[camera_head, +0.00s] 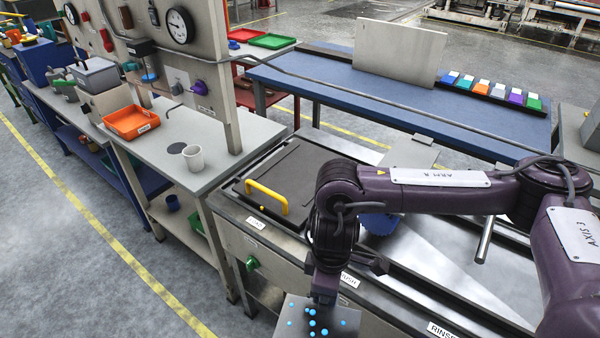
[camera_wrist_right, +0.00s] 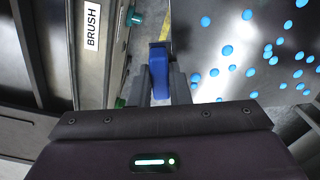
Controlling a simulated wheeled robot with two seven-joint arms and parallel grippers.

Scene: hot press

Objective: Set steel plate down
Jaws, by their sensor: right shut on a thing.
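The steel plate (camera_head: 345,318) shows at the bottom edge of the head view, a grey sheet dotted with bright blue spots. It also fills the upper right of the right wrist view (camera_wrist_right: 240,65). My right gripper (camera_head: 322,300) is over the plate, in front of the workbench. In the right wrist view its fingers (camera_wrist_right: 159,82) are shut on a blue piece (camera_wrist_right: 158,68) at the plate's edge. The plate's lower part is cut off in the head view. My left gripper is not in view.
A bench (camera_head: 232,212) with a BRUSH label and a black lidded unit (camera_head: 290,165) with a yellow handle (camera_head: 266,197) lies behind the arm. A blue table (camera_head: 320,95) behind holds an upright pale panel (camera_head: 400,52) and coloured blocks. A cup (camera_head: 194,157) stands on the left bench.

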